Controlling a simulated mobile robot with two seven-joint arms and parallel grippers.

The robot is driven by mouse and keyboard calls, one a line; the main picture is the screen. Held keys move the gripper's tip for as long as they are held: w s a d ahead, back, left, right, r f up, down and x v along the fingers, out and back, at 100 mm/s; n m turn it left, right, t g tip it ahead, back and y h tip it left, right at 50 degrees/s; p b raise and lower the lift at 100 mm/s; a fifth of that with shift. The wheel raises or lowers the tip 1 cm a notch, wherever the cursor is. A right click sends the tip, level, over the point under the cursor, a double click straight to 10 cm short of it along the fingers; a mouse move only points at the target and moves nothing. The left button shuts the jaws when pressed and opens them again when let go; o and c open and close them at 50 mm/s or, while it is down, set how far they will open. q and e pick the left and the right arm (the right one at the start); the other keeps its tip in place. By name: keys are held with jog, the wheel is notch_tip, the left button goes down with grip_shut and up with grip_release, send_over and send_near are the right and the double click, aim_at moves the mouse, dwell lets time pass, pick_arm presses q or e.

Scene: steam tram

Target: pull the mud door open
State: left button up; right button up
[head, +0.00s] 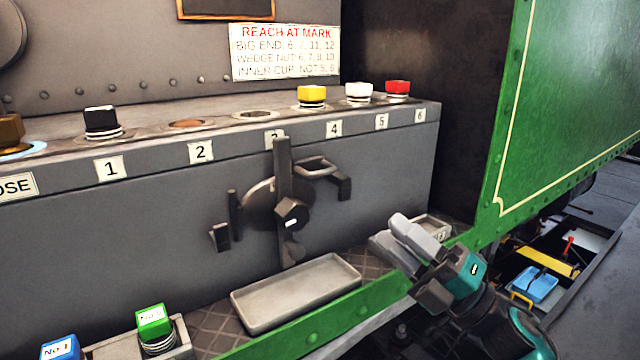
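The mud door is a dark, roundish plate (258,205) on the front face of the long grey box. An upright bar (283,165) crosses it, with a dark nut or knob (291,211) at its middle. A dark bracket-like handle (325,172) sticks out at its upper right, and a smaller dark piece (220,237) shows at its lower left. I see no clear gap around the plate; the bar hides part of it. My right gripper (399,240) is to the right of and below the door, apart from it. Its grey fingers lie close together, and their gap is unclear. My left gripper is out of view.
A grey tray (295,293) lies on the ledge below the door. A green block (154,322) and a blue block (60,348) stand at lower left. Coloured plugs, including a yellow one (312,95), top the grey box. A green panel (570,90) bounds the right.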

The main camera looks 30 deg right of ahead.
aim_at(326, 174)
jog(key=shift+n+y, duration=0.4)
jog(key=shift+n, duration=0.2)
jog(key=p+x, duration=0.1)
jog(key=x, duration=0.4)
jog(key=p+x, duration=0.1)
jog(key=x, duration=0.5)
jog(key=shift+a+r, duration=0.25)
jog(key=shift+r, duration=0.1)
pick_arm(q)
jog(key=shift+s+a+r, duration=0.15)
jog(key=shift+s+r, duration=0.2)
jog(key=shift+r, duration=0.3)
pick_arm(e)
jog(key=shift+w+a+r, duration=0.3)
jog(key=shift+w+a, duration=0.05)
jog(key=shift+w, duration=0.2)
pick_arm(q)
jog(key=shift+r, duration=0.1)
pick_arm(e)
grip_shut()
